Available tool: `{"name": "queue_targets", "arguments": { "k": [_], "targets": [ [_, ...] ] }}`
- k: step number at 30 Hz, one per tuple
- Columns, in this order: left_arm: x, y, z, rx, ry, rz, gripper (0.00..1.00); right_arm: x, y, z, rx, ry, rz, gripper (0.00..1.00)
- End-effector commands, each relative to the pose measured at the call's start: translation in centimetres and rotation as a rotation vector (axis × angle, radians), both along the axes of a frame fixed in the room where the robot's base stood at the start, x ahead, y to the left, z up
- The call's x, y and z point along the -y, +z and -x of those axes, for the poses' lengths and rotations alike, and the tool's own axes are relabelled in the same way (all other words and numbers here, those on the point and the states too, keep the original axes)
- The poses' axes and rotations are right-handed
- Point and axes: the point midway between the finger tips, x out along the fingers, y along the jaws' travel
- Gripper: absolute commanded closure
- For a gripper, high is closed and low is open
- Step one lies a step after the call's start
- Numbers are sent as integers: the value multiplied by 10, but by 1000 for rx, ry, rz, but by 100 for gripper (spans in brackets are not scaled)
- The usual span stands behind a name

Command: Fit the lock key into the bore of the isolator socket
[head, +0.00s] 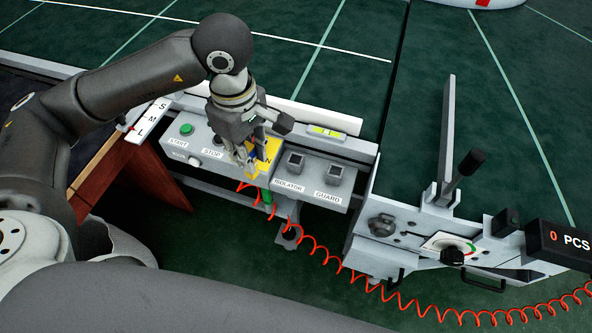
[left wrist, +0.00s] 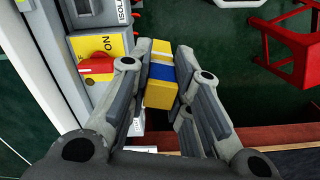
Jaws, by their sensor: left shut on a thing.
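The lock key (left wrist: 161,74) is a yellow block with a blue and a white band. My left gripper (left wrist: 160,85) is shut on it in the left wrist view. In the head view my left gripper (head: 246,158) hangs over the panel by the yellow ON plate (head: 266,155) and hides part of it. The isolator socket (head: 294,162) is a grey square block with a dark bore, just right of the gripper and apart from it. In the left wrist view only part of its ISOLATOR label (left wrist: 122,8) shows clearly. My right gripper is out of view.
The guard socket (head: 336,173) stands right of the isolator socket. The green start button (head: 186,129) is on the panel's left. A red switch knob (left wrist: 96,66) sits beside the key. A coiled orange hose (head: 320,249) runs below the panel. A lever (head: 466,170) stands at right.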

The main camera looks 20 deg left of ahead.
Motion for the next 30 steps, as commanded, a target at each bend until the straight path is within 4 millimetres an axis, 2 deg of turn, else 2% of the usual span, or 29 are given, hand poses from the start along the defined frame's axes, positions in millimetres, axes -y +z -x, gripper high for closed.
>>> {"name": "queue_targets", "arguments": {
  "k": [1,6,11,24,30],
  "targets": [
    [0,-5,0,0,59,1,100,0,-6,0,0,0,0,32],
    [-1,-8,-1,0,207,1,100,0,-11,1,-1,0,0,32],
    [2,-11,-10,-2,252,3,100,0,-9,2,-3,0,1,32],
    [32,-46,-85,-3,250,1,100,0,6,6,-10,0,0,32],
    [42,-81,-111,-4,249,1,100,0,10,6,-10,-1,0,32]
  ]
}}
